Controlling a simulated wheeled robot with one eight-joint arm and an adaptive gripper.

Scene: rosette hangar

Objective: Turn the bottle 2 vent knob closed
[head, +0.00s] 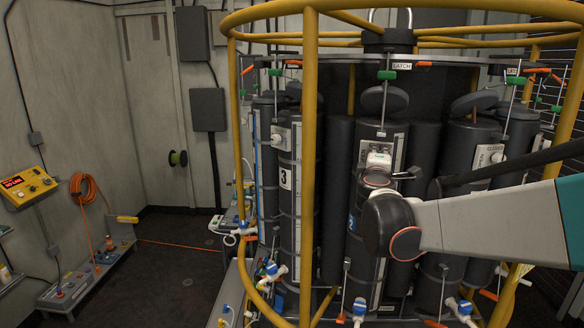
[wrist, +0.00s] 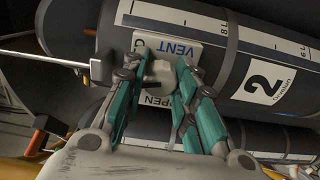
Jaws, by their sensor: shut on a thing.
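Bottle 2 is a dark grey cylinder with a white label reading 2 (wrist: 265,82), seen sideways in the wrist view. Its white vent plate (wrist: 180,50) reads VENT, with OPEN partly showing at the lower edge and a C at the upper left; fingers cover the rest. The pale vent knob (wrist: 161,72) sits on the plate between the teal fingers of my gripper (wrist: 160,78). My gripper is shut on the knob. In the head view my gripper (head: 378,168) is at the front of bottle 2 (head: 362,150), and the knob is mostly hidden. Its exact turn angle is hard to tell.
A yellow tubular cage (head: 309,180) surrounds the bottles, with an upright left of my arm. Bottle 3 (head: 286,205) stands to the left, another bottle (head: 470,155) to the right. Orange-tipped and green-handled rods hang around the top rim. Open floor (head: 175,270) lies left.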

